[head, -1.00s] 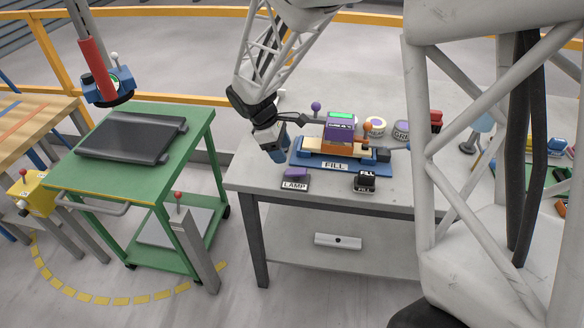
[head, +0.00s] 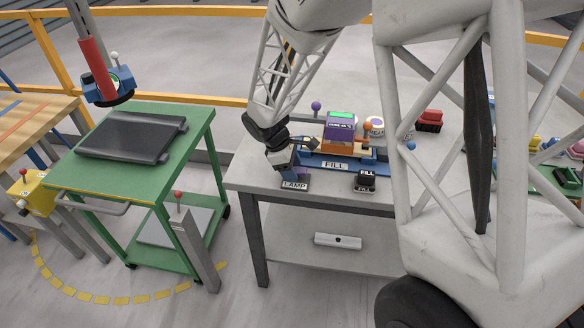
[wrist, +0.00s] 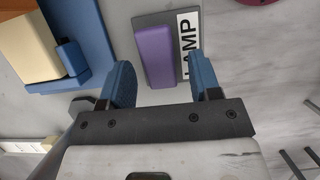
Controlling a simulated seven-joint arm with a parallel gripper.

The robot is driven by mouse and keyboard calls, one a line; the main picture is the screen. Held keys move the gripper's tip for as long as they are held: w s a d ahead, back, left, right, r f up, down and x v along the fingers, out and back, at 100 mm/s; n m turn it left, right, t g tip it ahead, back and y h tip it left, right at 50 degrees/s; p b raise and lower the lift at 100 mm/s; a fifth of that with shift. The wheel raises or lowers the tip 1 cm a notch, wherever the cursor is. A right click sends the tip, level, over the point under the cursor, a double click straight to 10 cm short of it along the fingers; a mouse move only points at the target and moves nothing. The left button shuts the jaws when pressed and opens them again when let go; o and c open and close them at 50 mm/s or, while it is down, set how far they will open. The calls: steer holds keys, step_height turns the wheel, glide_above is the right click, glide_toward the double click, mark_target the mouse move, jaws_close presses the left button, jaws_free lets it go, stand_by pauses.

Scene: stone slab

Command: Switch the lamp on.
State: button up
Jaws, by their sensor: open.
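The lamp switch is a purple rocker (wrist: 154,56) on a dark base with a white LAMP label (wrist: 188,45). In the head view the LAMP label (head: 294,185) shows at the slab's front left, with the rocker mostly hidden behind my gripper (head: 285,168). In the wrist view my gripper (wrist: 161,82) is open and empty. Its two blue fingers stand to either side of the rocker's near end, the right one close to the label. I cannot tell whether the fingers touch the switch.
A blue FILL station (head: 335,164) with a purple and orange device stands just right of my gripper. A black FILL switch (head: 365,182) sits at the front edge. A purple-knobbed lever (head: 316,106) stands behind. A green cart (head: 62,172) is to the left.

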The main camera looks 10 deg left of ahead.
steer(key=c, duration=0.9)
steer(key=shift+d, duration=0.1)
steer(key=shift+d+r+y, duration=0.1)
steer(key=shift+d+y, duration=0.15)
steer(key=shift+y, duration=1)
steer(key=shift+d+r+y, duration=0.1)
steer(key=shift+d+y, duration=0.1)
steer(key=shift+y, duration=1.05)
steer(key=o, duration=0.9)
steer(key=shift+r, duration=0.1)
